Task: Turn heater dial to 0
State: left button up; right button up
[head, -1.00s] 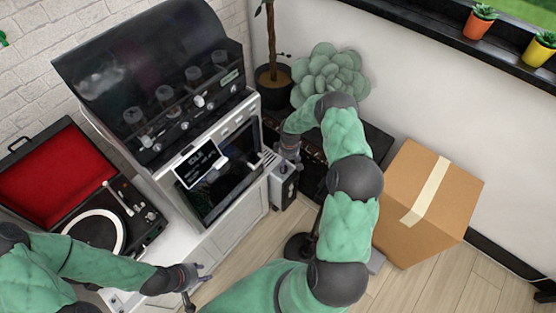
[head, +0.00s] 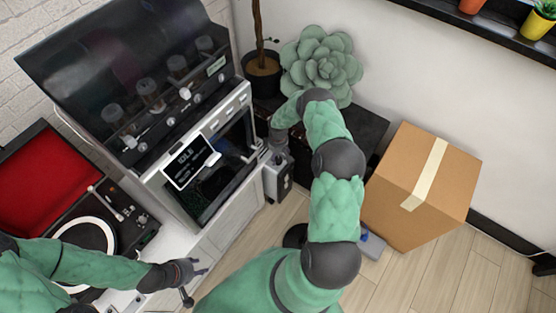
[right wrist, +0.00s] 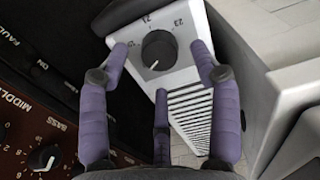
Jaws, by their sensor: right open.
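The heater (head: 276,178) is a small pale box on the floor beside the white cabinet. In the right wrist view its white top (right wrist: 150,84) carries a dark round dial (right wrist: 159,48) with a white pointer mark at its lower edge. The numbers 21 and 23 show above the dial. My right gripper (head: 277,150) is over the heater; in the right wrist view its open purple fingers (right wrist: 160,62) straddle the dial, apart from it. Whether 0 is marked cannot be seen. My left gripper (head: 195,275) is open and empty at the lower left.
A cabinet-like machine (head: 215,165) with a display stands left of the heater. A cardboard box (head: 400,200) stands to the right, a potted plant (head: 262,70) behind. Wooden floor (head: 450,270) is free at lower right.

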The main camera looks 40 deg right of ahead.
aim_at(278, 160)
jog(key=shift+f+b, duration=0.35)
jog(key=shift+f, duration=0.85)
jog(key=c, duration=1.1)
jog(key=shift+c, duration=0.3)
jog(key=n, duration=0.5)
jog(key=shift+n, duration=0.4)
jog(key=n, duration=0.5)
jog(key=shift+n, duration=0.7)
